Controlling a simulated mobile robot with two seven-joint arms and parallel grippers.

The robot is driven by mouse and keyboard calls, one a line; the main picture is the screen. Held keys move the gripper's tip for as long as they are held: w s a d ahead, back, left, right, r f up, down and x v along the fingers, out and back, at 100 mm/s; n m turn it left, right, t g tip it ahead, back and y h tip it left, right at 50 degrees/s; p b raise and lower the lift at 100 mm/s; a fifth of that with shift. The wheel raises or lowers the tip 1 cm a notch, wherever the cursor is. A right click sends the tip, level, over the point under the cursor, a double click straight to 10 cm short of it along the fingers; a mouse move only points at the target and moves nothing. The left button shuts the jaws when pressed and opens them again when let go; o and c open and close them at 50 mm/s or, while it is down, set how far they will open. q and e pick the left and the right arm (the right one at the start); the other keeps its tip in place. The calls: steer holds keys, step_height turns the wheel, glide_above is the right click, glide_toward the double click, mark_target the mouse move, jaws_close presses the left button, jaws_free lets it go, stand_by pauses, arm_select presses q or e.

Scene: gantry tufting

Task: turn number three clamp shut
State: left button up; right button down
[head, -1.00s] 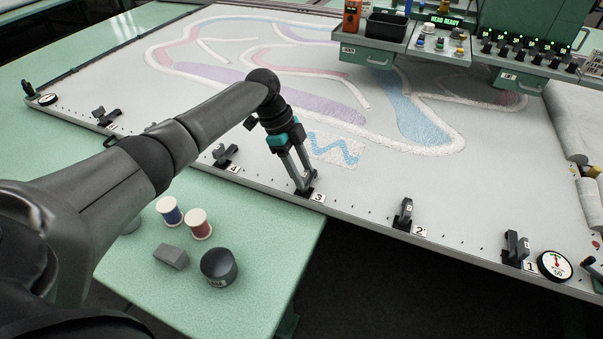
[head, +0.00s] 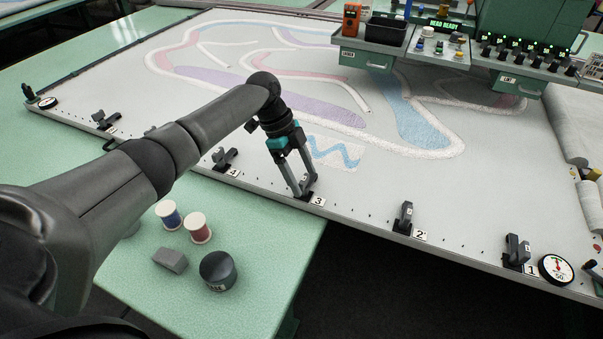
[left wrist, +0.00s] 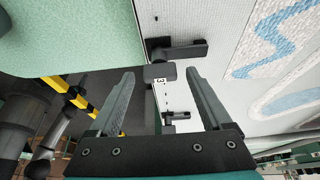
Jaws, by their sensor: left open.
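Number three clamp is a small black clamp (left wrist: 180,50) on the frame's front rail, beside a white "3" label (head: 318,201). In the head view my left gripper (head: 305,188) points down at it and its fingers partly hide it. In the left wrist view the two fingers (left wrist: 160,78) are spread, with the clamp's dark end block between and just beyond their tips. The clamp's dark lever reaches right, over the pale cloth. I cannot tell whether a finger touches it. My right gripper is not in view.
Clamp two (head: 404,217), clamp one (head: 516,250) and clamp four (head: 224,158) sit along the same rail. A round gauge (head: 555,268) is at the right. Two thread spools, a grey block and a dark round pot (head: 218,270) lie on the green table (head: 255,235) below my arm.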

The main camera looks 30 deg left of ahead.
arm_select(q)
steer(key=p+v, duration=0.2)
steer(key=v, duration=1.3)
steer(key=shift+a+r, duration=0.1)
